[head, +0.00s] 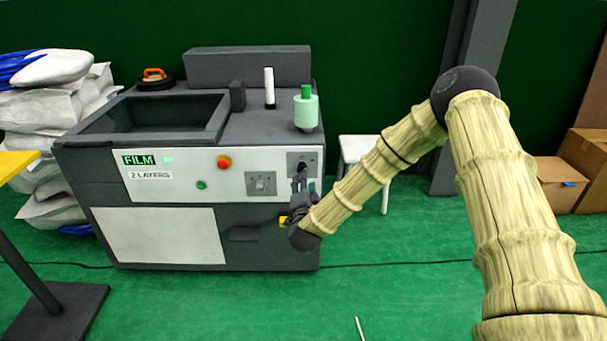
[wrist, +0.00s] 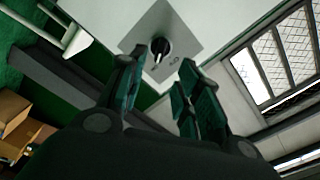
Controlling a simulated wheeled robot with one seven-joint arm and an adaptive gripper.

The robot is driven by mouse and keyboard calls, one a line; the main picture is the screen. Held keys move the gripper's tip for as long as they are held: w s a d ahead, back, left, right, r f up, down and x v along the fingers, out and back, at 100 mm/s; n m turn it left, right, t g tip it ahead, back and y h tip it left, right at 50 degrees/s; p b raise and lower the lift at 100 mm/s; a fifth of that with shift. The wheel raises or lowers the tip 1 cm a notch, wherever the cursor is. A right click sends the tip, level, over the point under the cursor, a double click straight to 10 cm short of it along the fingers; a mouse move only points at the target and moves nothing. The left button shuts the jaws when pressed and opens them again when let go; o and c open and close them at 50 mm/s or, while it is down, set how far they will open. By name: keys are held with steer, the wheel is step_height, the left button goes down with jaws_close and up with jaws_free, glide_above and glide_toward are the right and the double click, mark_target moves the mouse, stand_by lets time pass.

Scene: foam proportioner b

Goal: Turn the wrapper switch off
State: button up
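The wrapper machine (head: 262,218) has a white front panel. At the panel's right end is a grey plate (head: 311,156) with a dark rotary switch, partly hidden by my gripper (head: 299,177). In the wrist view the switch knob (wrist: 159,48) is black with a pale pointer mark, on its grey plate (wrist: 184,27). Small marks on the plate are too blurred to read. My gripper (wrist: 158,82) is open and empty; its two fingers stand apart, just below the knob in that picture. I cannot tell whether they touch it.
The panel also carries a red button (head: 223,162), a green button (head: 201,185) and another switch plate (head: 261,183). A green-capped bottle (head: 306,112) and a white cylinder (head: 269,86) stand on top. A white stool (head: 358,148) is right of the machine. Green floor is open in front.

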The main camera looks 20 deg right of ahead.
mark_target(303, 170)
steer(key=b+x, duration=0.1)
steer(key=x, duration=0.7)
steer(key=shift+w+f, duration=0.1)
steer(key=shift+w, duration=0.05)
jaws_close()
